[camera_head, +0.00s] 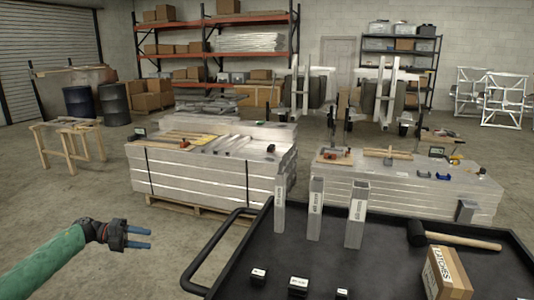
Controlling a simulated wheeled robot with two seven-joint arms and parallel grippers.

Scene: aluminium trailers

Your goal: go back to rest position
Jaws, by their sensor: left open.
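My left gripper (137,238) shows at the lower left, at the end of my green-sleeved left arm. Its two blue fingers are apart, with nothing between them. It hangs over bare concrete floor, to the left of the black cart's handle and touching nothing. My right gripper is outside the view.
A black cart (385,275) fills the lower right, its bent handle (222,245) towards my left gripper. It bears upright metal tubes (315,210), small black blocks (298,286), a mallet (455,240) and a cardboard box (446,274). Stacked aluminium panels (205,180) stand beyond.

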